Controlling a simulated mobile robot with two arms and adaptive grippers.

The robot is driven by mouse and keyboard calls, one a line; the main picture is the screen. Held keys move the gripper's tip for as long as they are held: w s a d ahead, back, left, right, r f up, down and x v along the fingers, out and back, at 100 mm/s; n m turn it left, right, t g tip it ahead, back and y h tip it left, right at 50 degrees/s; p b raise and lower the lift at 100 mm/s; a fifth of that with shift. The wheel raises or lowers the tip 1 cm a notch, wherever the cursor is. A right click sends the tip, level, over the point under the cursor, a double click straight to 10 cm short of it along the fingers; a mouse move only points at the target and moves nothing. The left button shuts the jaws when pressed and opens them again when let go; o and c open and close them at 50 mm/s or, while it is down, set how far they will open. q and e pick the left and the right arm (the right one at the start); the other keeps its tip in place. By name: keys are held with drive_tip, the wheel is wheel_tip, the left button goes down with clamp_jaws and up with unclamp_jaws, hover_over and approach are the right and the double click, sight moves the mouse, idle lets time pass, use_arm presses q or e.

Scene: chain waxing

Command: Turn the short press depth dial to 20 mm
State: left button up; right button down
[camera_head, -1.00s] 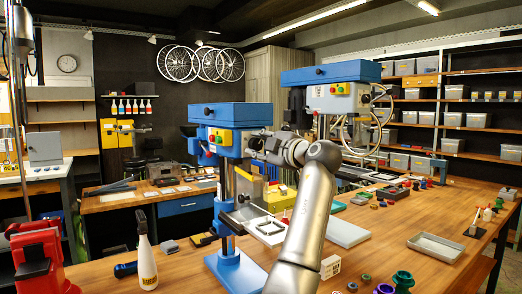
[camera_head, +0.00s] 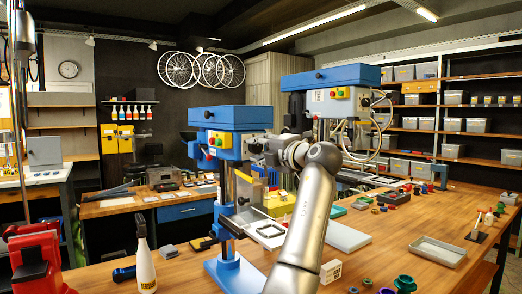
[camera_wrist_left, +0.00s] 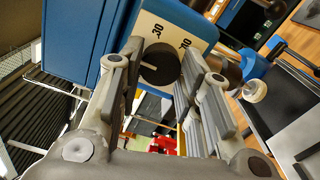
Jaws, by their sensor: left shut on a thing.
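The short press (camera_head: 237,118), with a blue head and a slim column, stands on the bench at the centre of the head view. My left gripper (camera_head: 262,147) is against the right side of its head. My left gripper (camera_wrist_left: 163,80) is shut on the dial, one finger on each side. My right gripper is not in view.
A taller blue press (camera_head: 330,77) stands behind to the right. A spray bottle (camera_head: 146,268) and a red stand (camera_head: 34,262) are at the front left. A grey tray (camera_head: 437,250) lies on the right, with open bench around it.

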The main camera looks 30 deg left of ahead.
use_arm(q)
drive_tip(key=shift+f, duration=0.1)
idle(0.3)
drive_tip(key=o, duration=1)
drive_tip(key=shift+d, duration=0.1)
drive_tip(key=v, duration=1.2)
drive_tip(key=shift+f, duration=0.1)
